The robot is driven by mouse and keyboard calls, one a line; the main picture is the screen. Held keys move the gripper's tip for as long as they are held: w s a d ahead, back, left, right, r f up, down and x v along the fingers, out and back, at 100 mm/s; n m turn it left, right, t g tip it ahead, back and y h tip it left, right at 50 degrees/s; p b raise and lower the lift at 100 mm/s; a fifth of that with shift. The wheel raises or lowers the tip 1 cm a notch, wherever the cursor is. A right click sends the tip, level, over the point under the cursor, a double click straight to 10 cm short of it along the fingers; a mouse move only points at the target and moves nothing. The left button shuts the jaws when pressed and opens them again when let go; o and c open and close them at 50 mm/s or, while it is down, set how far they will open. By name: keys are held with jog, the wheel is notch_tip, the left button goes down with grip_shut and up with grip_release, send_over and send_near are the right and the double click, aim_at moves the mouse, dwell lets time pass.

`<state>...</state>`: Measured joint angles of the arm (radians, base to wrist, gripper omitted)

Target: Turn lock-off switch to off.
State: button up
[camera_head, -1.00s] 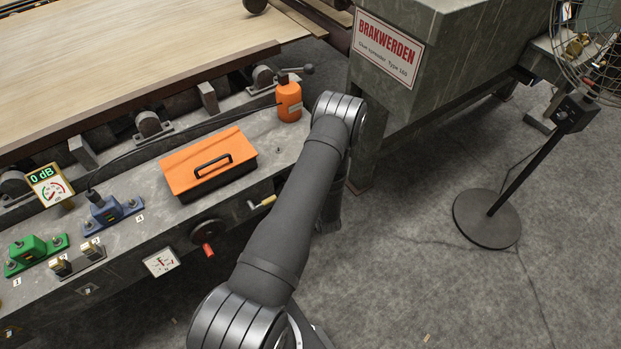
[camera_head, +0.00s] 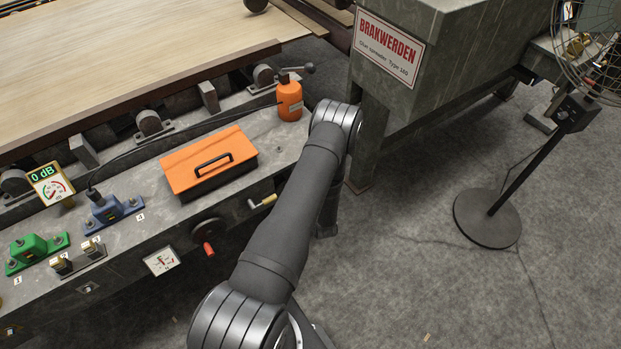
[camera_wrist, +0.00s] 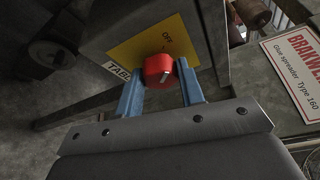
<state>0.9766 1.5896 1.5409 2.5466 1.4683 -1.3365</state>
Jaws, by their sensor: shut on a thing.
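The lock-off switch is a red knob (camera_wrist: 157,68) on a yellow plate (camera_wrist: 128,50) in the wrist view. "OFF" is printed on the plate above the knob, and a pale mark shows on the knob's lower right. My gripper (camera_wrist: 162,74) has its two blue fingers on either side of the knob and is shut on it. In the head view the switch and my fingers are hidden behind my arm and the bench.
The bench holds an orange toolbox (camera_head: 207,166), an orange bottle (camera_head: 289,98) and green (camera_head: 38,252) and blue (camera_head: 112,211) switch units. A grey glue spreader (camera_head: 435,40) stands right of my arm. A fan stand (camera_head: 487,219) is farther right, with bare floor between.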

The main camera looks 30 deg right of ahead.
jog(key=o, duration=1)
jog(key=v, duration=1.7)
jog(key=shift+r, duration=0.1)
jog(key=x, duration=1.7)
